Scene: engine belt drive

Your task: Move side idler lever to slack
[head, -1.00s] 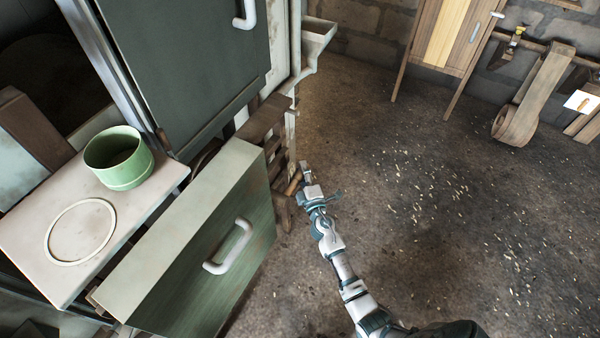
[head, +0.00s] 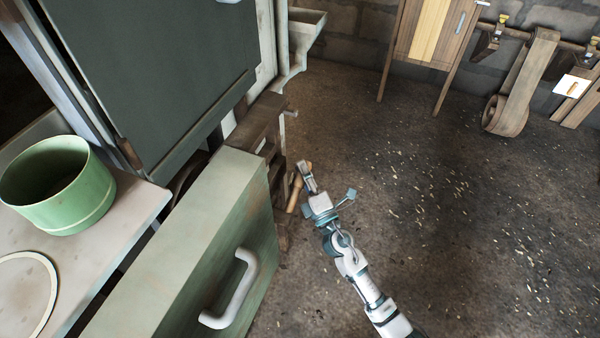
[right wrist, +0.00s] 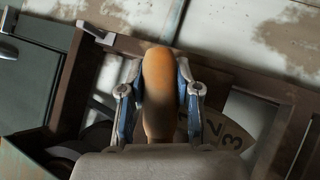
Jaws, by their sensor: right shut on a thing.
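The side idler lever's wooden handle (right wrist: 159,92) stands upright between the two fingers of my right gripper (right wrist: 160,100) in the right wrist view, with a finger on each side. In the head view the handle (head: 296,190) shows at the machine's side, just left of my right gripper (head: 306,176). My right gripper is shut on the handle. A pale dial plate with the numbers 2 and 3 (right wrist: 226,136) lies behind it. The lever's lower end is hidden. My left gripper is in neither view.
A green drawer box with a white handle (head: 231,290) stands left of my right arm. A green pot (head: 62,190) sits on a pale ledge. A wooden cabinet (head: 428,30) stands at the back.

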